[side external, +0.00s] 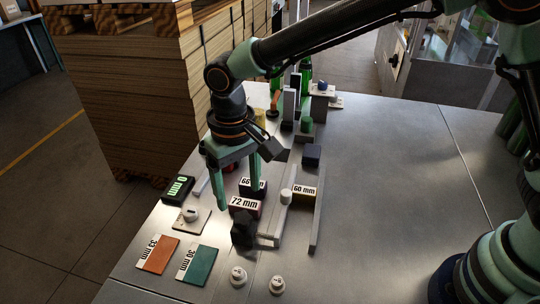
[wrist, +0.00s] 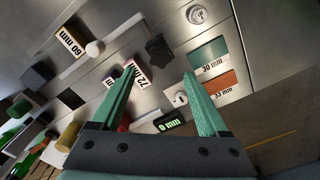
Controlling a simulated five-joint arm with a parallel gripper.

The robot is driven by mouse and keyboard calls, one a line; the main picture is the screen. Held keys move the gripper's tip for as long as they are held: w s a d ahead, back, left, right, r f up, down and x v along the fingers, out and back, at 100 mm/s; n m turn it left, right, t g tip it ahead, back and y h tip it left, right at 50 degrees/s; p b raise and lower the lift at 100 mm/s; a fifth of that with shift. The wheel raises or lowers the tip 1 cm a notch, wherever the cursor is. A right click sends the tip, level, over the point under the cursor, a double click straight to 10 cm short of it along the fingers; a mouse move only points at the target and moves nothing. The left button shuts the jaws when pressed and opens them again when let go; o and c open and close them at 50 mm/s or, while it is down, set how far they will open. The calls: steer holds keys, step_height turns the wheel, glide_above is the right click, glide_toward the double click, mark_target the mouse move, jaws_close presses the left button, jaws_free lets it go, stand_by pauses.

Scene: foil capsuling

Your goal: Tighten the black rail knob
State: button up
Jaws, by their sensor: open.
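The black rail knob (side external: 242,229) is a dark, lobed knob standing on the metal table in front of the 72 mm block. In the wrist view the knob (wrist: 159,51) lies just beyond the gap between the fingertips, nearer the left one. My gripper (side external: 238,197) has two green fingers, spread apart and pointing down, with nothing between them. In the wrist view the gripper (wrist: 159,70) is open too. The fingertips appear above and behind the knob, apart from it. How the knob attaches to a rail is not clear.
The 72 mm block (side external: 245,206) and 66 mm block (side external: 252,187) stand close behind the knob. A white-knobbed rail (side external: 270,240) and a long grey bar (side external: 317,220) lie right of it. Orange (side external: 158,254) and green (side external: 197,265) plates lie front left.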

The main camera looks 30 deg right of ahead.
step_height(320, 180, up, 6)
steer(key=shift+f, duration=0.2)
steer(key=d+r+t, duration=0.1)
steer(key=d+r, duration=0.2)
steer(key=d, duration=0.3)
steer(key=s+d+r+t, duration=0.1)
steer(key=d+r, duration=0.1)
steer(key=d, duration=0.3)
steer(key=d+r+t, duration=0.1)
steer(key=d+r, duration=0.2)
steer(key=d, duration=0.3)
steer(key=s+d+f+m+t, duration=0.1)
steer(key=s+d+t, duration=0.1)
steer(key=s+d, duration=0.5)
steer(key=d, duration=0.4)
steer(key=shift+s+d+m+t, duration=0.25)
steer(key=shift+d+m+t, duration=0.05)
